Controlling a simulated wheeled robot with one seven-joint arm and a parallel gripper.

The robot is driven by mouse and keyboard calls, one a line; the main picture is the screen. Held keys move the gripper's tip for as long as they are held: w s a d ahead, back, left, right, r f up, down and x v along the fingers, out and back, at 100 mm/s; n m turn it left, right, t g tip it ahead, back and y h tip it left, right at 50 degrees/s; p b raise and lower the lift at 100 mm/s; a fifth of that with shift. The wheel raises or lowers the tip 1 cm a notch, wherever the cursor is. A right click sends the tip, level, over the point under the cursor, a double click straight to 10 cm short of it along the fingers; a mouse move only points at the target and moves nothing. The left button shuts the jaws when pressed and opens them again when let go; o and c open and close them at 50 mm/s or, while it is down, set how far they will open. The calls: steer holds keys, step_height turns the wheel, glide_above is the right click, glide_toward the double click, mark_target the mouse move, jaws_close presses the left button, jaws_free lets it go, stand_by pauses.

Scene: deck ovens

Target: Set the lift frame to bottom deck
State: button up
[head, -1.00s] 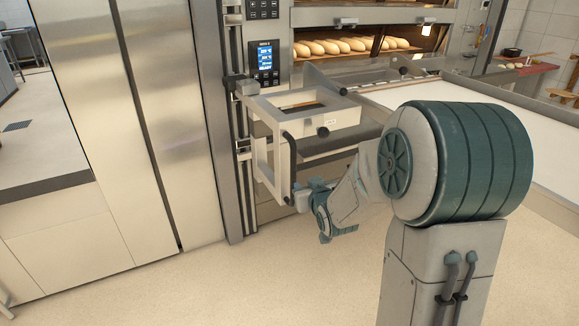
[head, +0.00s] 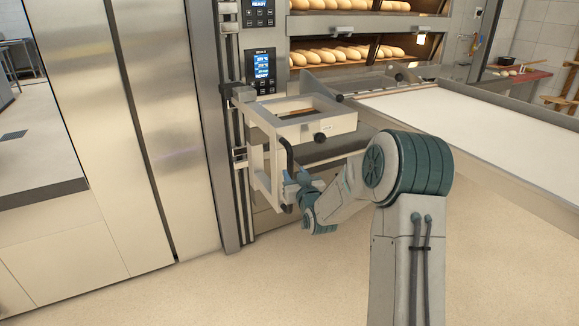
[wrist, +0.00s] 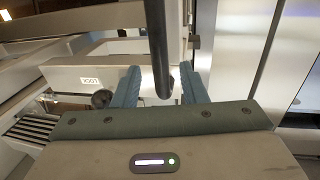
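The lift frame (head: 262,150) is a pale metal frame on a vertical rail (head: 236,130) at the left side of the deck oven. Its black vertical handle bar (head: 287,152) hangs at the near side; the bar also shows in the wrist view (wrist: 158,45). A dark knob (head: 320,137) and a label reading LOCK (wrist: 90,82) are on the frame's front. My gripper (head: 292,187) is at the lower part of the handle. In the wrist view its two blue fingers (wrist: 161,88) stand apart on either side of the bar, which lies nearer the right finger.
Oven decks hold rows of loaves (head: 345,53). A lit control panel (head: 262,66) is above the frame. A white loader surface (head: 470,115) extends to the right. Steel cabinet doors (head: 150,130) stand at left. The floor (head: 230,290) in front is clear.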

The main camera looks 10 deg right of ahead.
mark_target(291, 168)
steer(key=shift+w+a, duration=0.15)
steer(key=shift+w, duration=1.2)
steer(key=shift+w+a, duration=0.15)
steer(key=shift+w, duration=1.15)
jaws_close()
